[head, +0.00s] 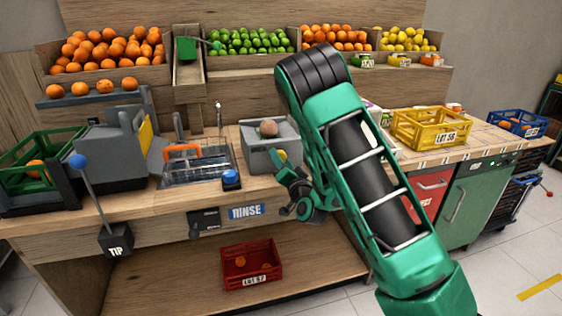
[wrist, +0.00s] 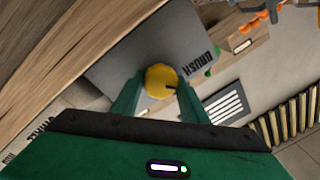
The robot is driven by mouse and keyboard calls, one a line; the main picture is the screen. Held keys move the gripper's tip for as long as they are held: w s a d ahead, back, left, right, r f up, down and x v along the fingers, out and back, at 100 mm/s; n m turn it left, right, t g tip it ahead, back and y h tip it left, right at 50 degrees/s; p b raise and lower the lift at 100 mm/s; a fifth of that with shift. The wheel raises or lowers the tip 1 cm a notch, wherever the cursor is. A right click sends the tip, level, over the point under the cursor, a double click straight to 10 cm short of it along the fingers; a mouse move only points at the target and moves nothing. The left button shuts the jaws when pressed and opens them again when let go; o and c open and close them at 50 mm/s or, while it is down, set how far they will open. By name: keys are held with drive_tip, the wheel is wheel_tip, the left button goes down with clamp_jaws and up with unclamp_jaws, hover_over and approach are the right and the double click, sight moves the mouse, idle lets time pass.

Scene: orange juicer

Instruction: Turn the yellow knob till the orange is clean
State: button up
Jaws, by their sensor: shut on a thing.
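The yellow knob (wrist: 161,82) sits on the front of a grey box marked "BRUSH" (wrist: 125,55) in the wrist view. My gripper (wrist: 158,92) has one green finger on each side of the knob and is shut on it. A dark pointer mark on the knob faces right in the wrist view. In the head view the knob (head: 283,155) shows just above my gripper (head: 281,172). A brownish, dirty-looking orange (head: 268,128) rests on top of the grey box (head: 257,155). The orange's far side is hidden.
Left of the box are a clear-walled wash basin (head: 195,168), a blue button (head: 231,177) and a "RINSE" sign (head: 246,211). A yellow crate (head: 430,128) stands on the right counter. A red crate (head: 251,268) is on the lower shelf. My arm covers the counter right of the box.

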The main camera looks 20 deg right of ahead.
drive_tip(key=shift+a+m, duration=0.35)
drive_tip(key=shift+m, duration=0.45)
drive_tip(key=o, duration=1.1)
drive_tip(key=shift+d, duration=0.1)
drive_tip(key=shift+s+f, duration=0.1)
drive_tip(key=shift+s+f, duration=0.15)
drive_tip(key=shift+s, duration=0.6)
drive_tip(key=s, duration=0.9)
drive_tip(key=shift+d+f, duration=0.25)
drive_tip(key=shift+f, duration=0.1)
drive_tip(key=shift+c, duration=0.3)
